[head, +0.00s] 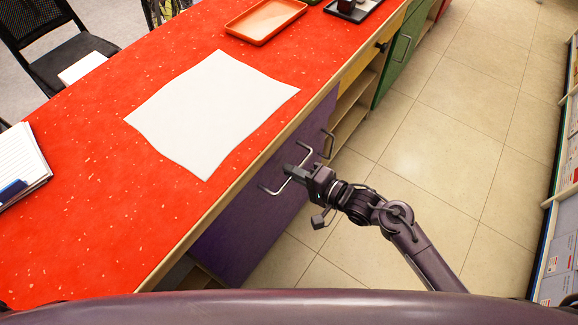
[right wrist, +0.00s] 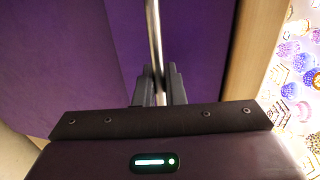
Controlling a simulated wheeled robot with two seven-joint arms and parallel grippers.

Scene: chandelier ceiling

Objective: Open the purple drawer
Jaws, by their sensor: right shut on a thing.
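The purple drawer front (head: 235,232) is below the edge of the red counter in the head view, and its purple face fills much of the right wrist view (right wrist: 70,60). A metal bar handle (head: 270,190) stands out from it. My right gripper (head: 292,171) is at the handle's upper end. In the right wrist view, the bar (right wrist: 153,35) runs down between the two fingers (right wrist: 158,86), which are shut on it. I see no clear gap around the front, so I cannot tell whether it has moved out. My left gripper is not in view.
The red counter (head: 90,210) holds a white sheet (head: 210,110) and an orange tray (head: 265,20). A green cabinet front (head: 398,50) is farther along. The tiled floor (head: 430,140) beside the counter is clear.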

